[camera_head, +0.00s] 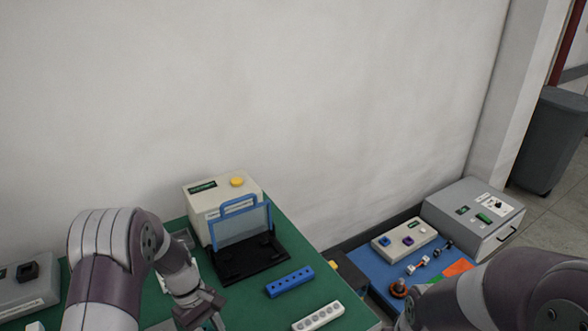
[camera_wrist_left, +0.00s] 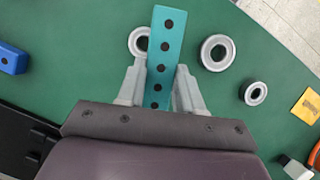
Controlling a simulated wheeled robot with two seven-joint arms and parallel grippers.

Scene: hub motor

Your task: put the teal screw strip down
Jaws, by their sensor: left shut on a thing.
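The teal screw strip (camera_wrist_left: 168,32) is a long flat bar with a row of several dark holes. In the left wrist view it stands out lengthwise between the two grey fingers of my left gripper (camera_wrist_left: 160,72), which is shut on it. The strip appears over the green table; its exact height above it cannot be told. In the head view my left gripper (camera_head: 200,312) is at the bottom, over the green table, and the strip is hidden. My right arm enters at the lower right; its gripper is not in view.
Grey rings (camera_wrist_left: 213,53) lie beside and partly behind the strip. A blue strip (camera_head: 290,282) and a white strip (camera_head: 318,316) lie on the green table (camera_head: 283,220). A black fixture with a blue-framed clear panel (camera_head: 241,226) stands behind. A blue table (camera_head: 372,273) is to the right.

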